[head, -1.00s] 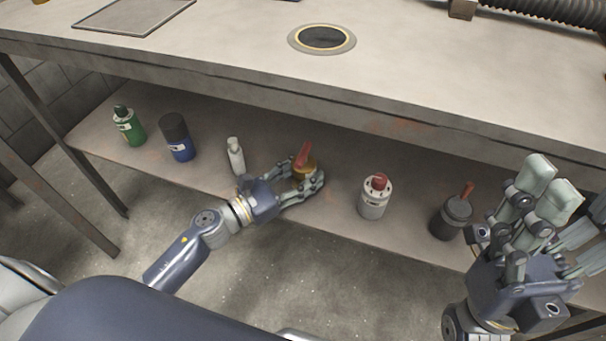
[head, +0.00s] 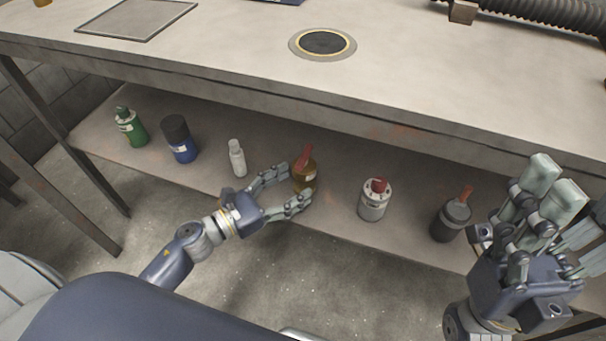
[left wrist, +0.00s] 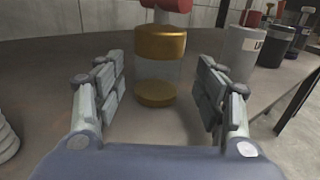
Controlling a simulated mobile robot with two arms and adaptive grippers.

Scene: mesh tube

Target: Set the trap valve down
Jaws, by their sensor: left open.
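The trap valve (head: 306,176), amber-brass with a red top, stands upright on the lower shelf (head: 335,212). In the left wrist view the valve (left wrist: 160,45) shows a gold band, a clear middle and a gold base, standing on the shelf surface. My left gripper (head: 292,186) is open, its fingers pointing at the valve from the lower left. In the wrist view the fingers are spread to either side, with gaps between them and the valve. My right gripper (head: 570,207) is raised at the right, its fingers apart and empty.
On the shelf, a white bottle (head: 237,158), a blue can (head: 179,139) and a green bottle (head: 130,127) stand left of the valve. A grey canister with a red cap (head: 374,200) and a dark canister (head: 451,219) stand right. The bench top (head: 230,55) overhangs the shelf.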

